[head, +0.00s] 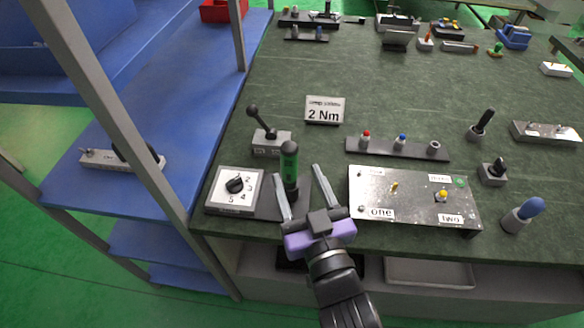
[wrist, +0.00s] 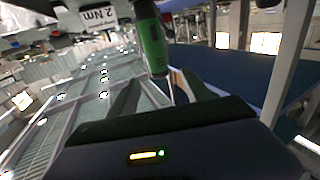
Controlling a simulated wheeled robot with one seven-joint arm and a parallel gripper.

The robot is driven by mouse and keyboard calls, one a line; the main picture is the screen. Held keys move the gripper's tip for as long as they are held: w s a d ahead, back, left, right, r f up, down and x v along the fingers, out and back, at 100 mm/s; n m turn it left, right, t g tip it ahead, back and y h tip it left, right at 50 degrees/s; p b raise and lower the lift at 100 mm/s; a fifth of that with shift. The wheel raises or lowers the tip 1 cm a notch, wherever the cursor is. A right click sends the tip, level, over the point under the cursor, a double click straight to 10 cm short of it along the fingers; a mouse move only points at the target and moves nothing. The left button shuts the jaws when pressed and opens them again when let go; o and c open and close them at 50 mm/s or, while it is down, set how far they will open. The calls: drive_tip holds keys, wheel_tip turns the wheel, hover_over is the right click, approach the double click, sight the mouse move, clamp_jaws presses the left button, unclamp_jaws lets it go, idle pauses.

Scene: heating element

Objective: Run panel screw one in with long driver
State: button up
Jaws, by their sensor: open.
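A driver with a green and black handle (head: 289,165) stands upright on a dark base at the front of the bench; it also shows in the wrist view (wrist: 152,42), with a thin metal shank below the handle. My gripper (head: 300,188) is open, its two fingers reaching either side of the driver's area, with the handle nearer the left finger. I cannot tell whether a finger touches it. The metal panel (head: 410,176) lies to the right, with the labels "one" (head: 381,214) and "two" (head: 451,219). A small brass-coloured screw (head: 394,187) stands above "one", and a yellow-topped piece (head: 441,195) above "two".
A dial box (head: 235,188) stands left of the driver, with a lever box (head: 270,141) behind it. A "2 Nm" sign (head: 324,110) and a dark strip with coloured knobs (head: 398,148) are farther back. A blue-topped handle (head: 523,214) stands right of the panel.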

sight(291, 159)
drive_tip(key=shift+w+d+f, duration=0.15)
drive_tip(key=shift+w+d, duration=0.05)
drive_tip(key=shift+w, duration=0.3)
drive_tip(key=p+x, duration=0.2)
drive_tip(key=x, duration=0.4)
drive_tip(key=shift+s+a, duration=0.1)
drive_tip(key=shift+a, duration=0.1)
drive_tip(key=shift+w+a, duration=0.2)
drive_tip(key=shift+w, duration=0.3)
clamp_jaws()
